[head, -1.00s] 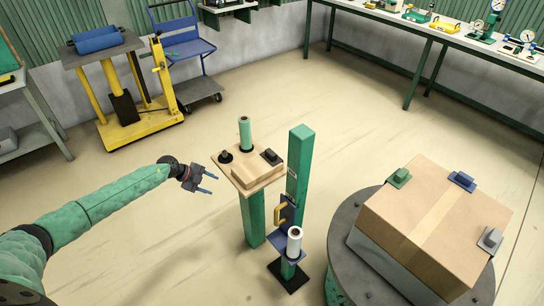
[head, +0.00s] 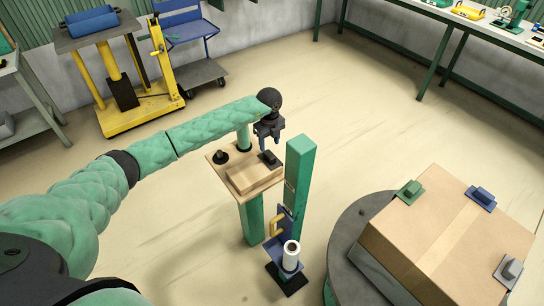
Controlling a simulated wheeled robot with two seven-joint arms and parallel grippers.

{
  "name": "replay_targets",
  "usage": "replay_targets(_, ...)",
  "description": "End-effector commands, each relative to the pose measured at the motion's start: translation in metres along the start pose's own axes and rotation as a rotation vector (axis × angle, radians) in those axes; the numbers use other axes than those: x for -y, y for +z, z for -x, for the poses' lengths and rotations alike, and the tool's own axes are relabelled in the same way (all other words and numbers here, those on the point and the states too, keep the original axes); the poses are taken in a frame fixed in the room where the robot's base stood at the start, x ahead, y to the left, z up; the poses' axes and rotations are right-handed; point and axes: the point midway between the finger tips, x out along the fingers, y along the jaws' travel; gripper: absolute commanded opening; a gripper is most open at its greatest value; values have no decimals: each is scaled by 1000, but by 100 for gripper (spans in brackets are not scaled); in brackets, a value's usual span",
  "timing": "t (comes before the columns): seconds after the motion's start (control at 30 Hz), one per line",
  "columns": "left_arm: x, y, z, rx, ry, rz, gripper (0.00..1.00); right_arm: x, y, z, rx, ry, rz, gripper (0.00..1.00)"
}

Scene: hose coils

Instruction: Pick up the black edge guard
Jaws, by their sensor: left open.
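The black edge guard (head: 271,160) lies on the wooden top of a small green-legged stand (head: 240,190), near its back right corner, beside a raised wooden block. My left gripper (head: 270,146) points down right above the edge guard, its two fingers apart and nothing between them. The fingertips overlap the guard's upper edge in the picture; I cannot tell whether they touch it. My right gripper is not in view.
A black knob-like piece (head: 221,157) and a green roll (head: 243,137), partly behind my arm, share the stand. A green post (head: 299,175) rises close on the right. A carton (head: 430,235) with green, blue and grey edge guards sits on a round turntable (head: 345,240).

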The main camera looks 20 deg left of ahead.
Motion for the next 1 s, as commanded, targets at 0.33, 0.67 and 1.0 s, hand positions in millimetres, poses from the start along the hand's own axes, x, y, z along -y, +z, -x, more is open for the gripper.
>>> replay_targets(0.33,-1,0,-27,-2,0,1,51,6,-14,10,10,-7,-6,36)
replay_targets(0.67,0,-1,-62,-3,-1,-1,51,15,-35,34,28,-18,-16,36)
replay_targets(1.0,0,0,-65,-3,-2,-1,51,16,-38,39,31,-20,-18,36)
